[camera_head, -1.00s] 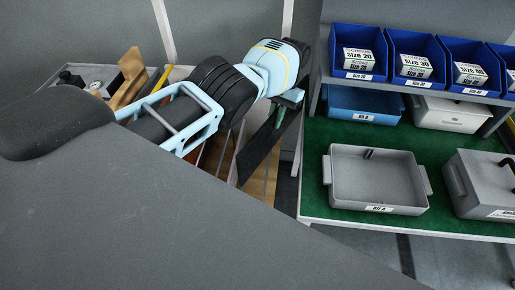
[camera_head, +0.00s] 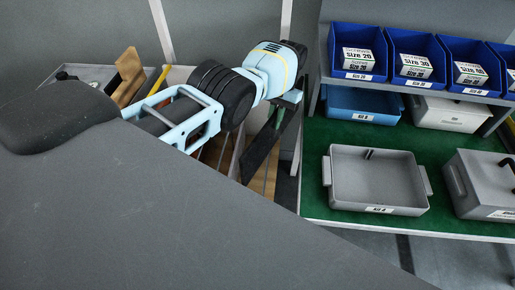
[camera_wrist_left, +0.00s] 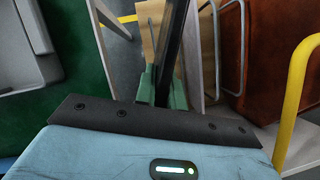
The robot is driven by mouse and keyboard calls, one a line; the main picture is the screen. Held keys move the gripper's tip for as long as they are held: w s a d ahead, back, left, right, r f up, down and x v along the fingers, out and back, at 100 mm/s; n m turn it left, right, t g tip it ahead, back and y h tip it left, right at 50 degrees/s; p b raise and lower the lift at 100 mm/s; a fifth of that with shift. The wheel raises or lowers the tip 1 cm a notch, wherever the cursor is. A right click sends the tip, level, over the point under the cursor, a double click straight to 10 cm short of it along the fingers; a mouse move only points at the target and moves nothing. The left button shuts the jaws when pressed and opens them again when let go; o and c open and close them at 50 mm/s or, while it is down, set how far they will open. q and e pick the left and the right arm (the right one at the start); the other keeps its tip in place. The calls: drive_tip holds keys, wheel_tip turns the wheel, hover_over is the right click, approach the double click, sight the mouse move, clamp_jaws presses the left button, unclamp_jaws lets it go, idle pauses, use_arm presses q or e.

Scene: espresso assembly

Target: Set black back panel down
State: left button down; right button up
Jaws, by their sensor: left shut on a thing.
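The black back panel (camera_head: 262,150) hangs tilted below my left wrist, a thin dark plate seen at an angle in the head view. My left gripper (camera_head: 281,117) is shut on its upper part. In the left wrist view the green fingers (camera_wrist_left: 162,88) pinch the panel, which shows nearly edge-on as a dark strip (camera_wrist_left: 172,48) running away from the camera. The panel is above or beside a wooden-slatted surface (camera_head: 262,183); I cannot tell whether it touches it. My right gripper is not in view.
A grey open tray (camera_head: 425,205) stands on the green shelf (camera_head: 312,200) to the right, beside a grey lidded box (camera_head: 480,185). Blue screw bins (camera_head: 345,68) line the shelf above. A grey container with a wooden piece (camera_head: 127,75) is at the left. Yellow rails (camera_wrist_left: 296,85) show in the wrist view.

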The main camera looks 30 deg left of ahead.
use_arm(q)
drive_tip(key=shift+w+a+f, duration=0.15)
drive_tip(key=shift+w+f, duration=0.1)
drive_tip(key=shift+f, duration=0.1)
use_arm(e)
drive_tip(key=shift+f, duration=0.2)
use_arm(q)
drive_tip(key=shift+w+a+f+n, duration=0.1)
drive_tip(key=shift+f+n, duration=0.1)
drive_tip(key=shift+n, duration=0.1)
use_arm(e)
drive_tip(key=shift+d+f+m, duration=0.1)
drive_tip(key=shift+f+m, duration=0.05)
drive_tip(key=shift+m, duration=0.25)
